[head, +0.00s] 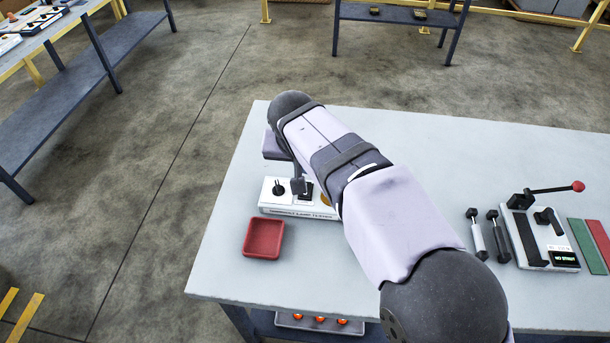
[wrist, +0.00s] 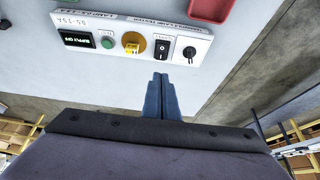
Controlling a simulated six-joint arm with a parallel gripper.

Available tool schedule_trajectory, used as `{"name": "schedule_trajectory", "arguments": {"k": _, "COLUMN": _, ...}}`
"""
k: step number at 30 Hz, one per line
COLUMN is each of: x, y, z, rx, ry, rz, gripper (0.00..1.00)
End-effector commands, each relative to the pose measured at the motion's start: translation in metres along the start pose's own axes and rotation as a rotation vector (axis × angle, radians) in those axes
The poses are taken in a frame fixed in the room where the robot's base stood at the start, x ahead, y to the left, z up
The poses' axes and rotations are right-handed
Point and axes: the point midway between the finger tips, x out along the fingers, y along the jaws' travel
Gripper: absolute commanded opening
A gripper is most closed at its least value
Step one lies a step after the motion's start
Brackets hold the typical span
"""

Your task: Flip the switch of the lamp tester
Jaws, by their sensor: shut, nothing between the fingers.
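The lamp tester (head: 284,209) is a low white box near the left end of the table, partly hidden by my arm in the head view. The wrist view shows its panel (wrist: 104,28) with a display reading "SUPPLY OFF" (wrist: 77,40), a green button (wrist: 107,42), a round yellow part (wrist: 132,42), a black rocker switch (wrist: 162,49) and a black knob (wrist: 190,52). My gripper (wrist: 160,78) is shut and empty, its fingertips just below the rocker switch in the wrist picture. In the head view my gripper (head: 298,187) is over the tester. I cannot tell whether it touches.
A red tray (head: 263,239) sits close beside the tester and shows in the wrist view (wrist: 211,8). To the right are two dark-ended tools (head: 478,238), a fixture with a red-knobbed lever (head: 540,238), and green (head: 587,246) and red mats (head: 601,238). The table's middle back is clear.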

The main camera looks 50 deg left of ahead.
Motion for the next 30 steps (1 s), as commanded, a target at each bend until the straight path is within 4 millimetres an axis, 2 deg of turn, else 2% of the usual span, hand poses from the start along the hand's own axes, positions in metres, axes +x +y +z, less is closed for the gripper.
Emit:
{"name": "schedule_trajectory", "arguments": {"k": 11, "x": 0.001, "y": 0.000, "z": -0.002, "rx": -0.001, "ry": -0.002, "rz": 0.001, "gripper": 0.00}}
{"name": "schedule_trajectory", "arguments": {"k": 17, "x": 0.009, "y": 0.000, "z": -0.002, "rx": -0.001, "ry": -0.003, "rz": 0.002, "gripper": 0.00}}
{"name": "schedule_trajectory", "arguments": {"k": 23, "x": 0.034, "y": 0.000, "z": -0.002, "rx": 0.000, "ry": -0.005, "rz": 0.002, "gripper": 0.00}}
{"name": "schedule_trajectory", "arguments": {"k": 30, "x": 0.077, "y": 0.001, "z": -0.002, "rx": 0.000, "ry": -0.006, "rz": 0.002, "gripper": 0.00}}
